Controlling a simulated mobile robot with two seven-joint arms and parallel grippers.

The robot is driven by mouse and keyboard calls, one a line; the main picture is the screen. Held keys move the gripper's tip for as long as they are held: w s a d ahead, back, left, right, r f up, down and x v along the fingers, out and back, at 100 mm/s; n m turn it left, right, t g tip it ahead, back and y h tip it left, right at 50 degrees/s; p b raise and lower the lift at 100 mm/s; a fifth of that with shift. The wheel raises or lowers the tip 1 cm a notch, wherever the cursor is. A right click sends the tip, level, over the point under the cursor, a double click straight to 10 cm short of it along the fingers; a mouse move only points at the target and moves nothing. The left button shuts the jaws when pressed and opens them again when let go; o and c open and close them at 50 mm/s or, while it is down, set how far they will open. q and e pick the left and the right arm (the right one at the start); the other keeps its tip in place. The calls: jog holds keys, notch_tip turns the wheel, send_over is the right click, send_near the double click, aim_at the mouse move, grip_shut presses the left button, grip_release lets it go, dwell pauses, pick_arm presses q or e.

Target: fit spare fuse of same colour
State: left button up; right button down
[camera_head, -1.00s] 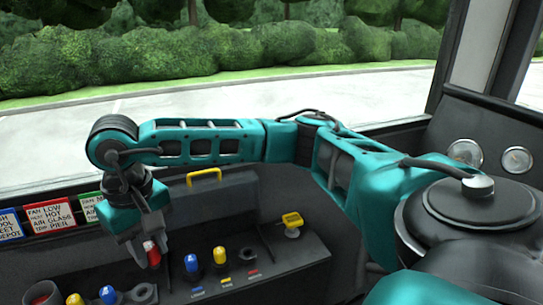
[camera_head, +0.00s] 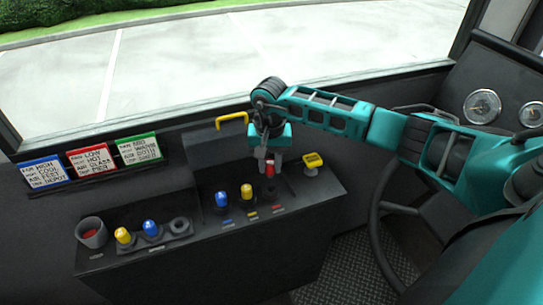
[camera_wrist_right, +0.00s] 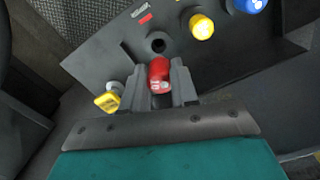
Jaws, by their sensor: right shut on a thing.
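My right gripper (camera_head: 270,166) is shut on a red fuse (camera_head: 270,171), held upright over the right end of the fuse panel. In the right wrist view, the red fuse (camera_wrist_right: 159,74) sits between the two fingers. A dark empty socket (camera_wrist_right: 157,44) shows just beyond it, near a red label (camera_wrist_right: 145,18). A blue fuse (camera_head: 221,199) and a yellow fuse (camera_head: 246,191) stand in the panel to the left. A spare rack further left holds a yellow fuse (camera_head: 123,236), a blue fuse (camera_head: 150,227) and an empty hole (camera_head: 180,225). My left gripper is out of view.
A grey cup (camera_head: 91,233) with something red inside stands left of the rack. A yellow switch (camera_head: 313,160) is close right of the gripper. A yellow handle (camera_head: 232,120) stands behind. Printed cards (camera_head: 92,158) line the back; the steering wheel (camera_head: 378,235) is at right.

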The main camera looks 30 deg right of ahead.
aim_at(271, 177)
jog(key=shift+d+f, duration=0.15)
jog(key=shift+f, duration=0.3)
jog(key=shift+f+b, duration=0.65)
notch_tip(271, 177, down, 2)
jog(key=shift+f+b, duration=0.1)
jog(key=shift+b, duration=0.55)
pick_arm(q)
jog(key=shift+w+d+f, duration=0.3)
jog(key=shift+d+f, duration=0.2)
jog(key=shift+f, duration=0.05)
pick_arm(e)
jog(key=shift+f, duration=0.15)
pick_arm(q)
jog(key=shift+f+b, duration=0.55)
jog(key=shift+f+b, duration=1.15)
pick_arm(e)
jog(key=shift+s+f, duration=0.1)
jog(key=shift+f, duration=1.2)
jog(key=c, duration=0.8)
grip_release()
